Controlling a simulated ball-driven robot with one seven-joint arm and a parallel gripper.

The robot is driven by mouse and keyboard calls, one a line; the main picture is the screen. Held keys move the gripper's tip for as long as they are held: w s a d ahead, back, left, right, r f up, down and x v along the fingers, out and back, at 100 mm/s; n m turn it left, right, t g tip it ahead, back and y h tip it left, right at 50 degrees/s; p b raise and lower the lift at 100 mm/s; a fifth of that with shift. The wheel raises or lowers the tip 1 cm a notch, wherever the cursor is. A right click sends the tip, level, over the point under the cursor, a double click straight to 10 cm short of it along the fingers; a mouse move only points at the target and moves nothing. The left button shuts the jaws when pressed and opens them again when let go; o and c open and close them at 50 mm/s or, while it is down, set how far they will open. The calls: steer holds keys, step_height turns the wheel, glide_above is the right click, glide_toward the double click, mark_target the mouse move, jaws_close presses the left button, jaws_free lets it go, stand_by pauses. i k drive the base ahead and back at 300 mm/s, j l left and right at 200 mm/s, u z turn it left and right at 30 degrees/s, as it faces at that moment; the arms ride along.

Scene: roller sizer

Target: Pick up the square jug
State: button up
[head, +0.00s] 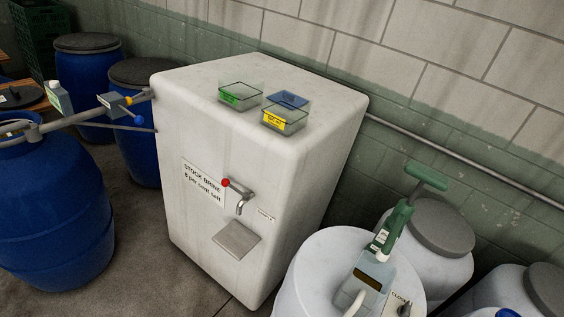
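No gripper of mine shows in this view. I see nothing that is clearly a square jug with a handle. The nearest in shape are two small clear square open vessels on top of the white brine tank: one with a green label (240,97) and, to its right and nearer the front, one with a yellow label (284,119). I cannot tell whether either is the jug. A small blue square piece (289,99) lies just behind the yellow-labelled one.
The white tank (200,130) has a red-knobbed tap (238,196) and a drip shelf (236,238). Blue drums (50,215) stand left, near a grey jointed boom (75,118). White barrels, one bearing a green-handled pump (395,220), stand lower right. A pipe runs along the wall.

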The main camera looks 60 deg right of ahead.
mark_target(369, 281)
steer(key=i+z, duration=0.15)
steer(key=i, duration=0.85)
steer(key=z, duration=3.2)
